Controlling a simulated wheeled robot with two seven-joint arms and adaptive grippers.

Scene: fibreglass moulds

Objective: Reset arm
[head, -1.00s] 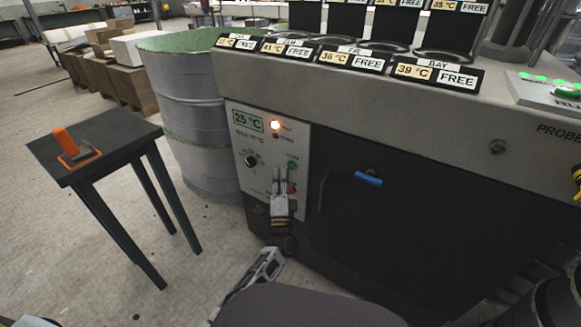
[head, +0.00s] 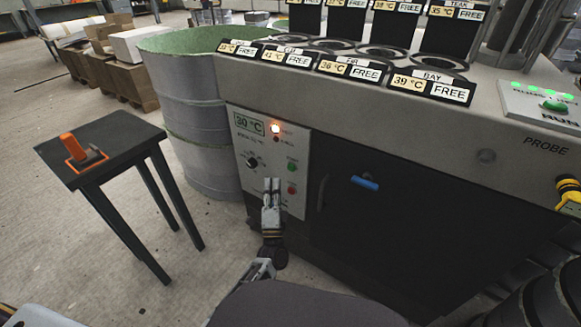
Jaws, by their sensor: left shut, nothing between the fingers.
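My left gripper (head: 272,186) is shut and empty. It points up in front of the machine's control panel (head: 284,142), below the black knob (head: 252,163) and left of the red button (head: 292,190). The green button (head: 292,167) shows clear of it. I cannot tell if the fingertips touch the panel. The panel's display reads 30 °C and an orange lamp (head: 275,128) glows beside it.
A dark stool (head: 108,138) at the left carries an orange-handled tool (head: 73,148). A grey drum (head: 190,110) stands between stool and machine. The machine's dark door (head: 390,215) has a blue handle (head: 365,183). Slots with FREE labels line its top. Floor in front of the stool is clear.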

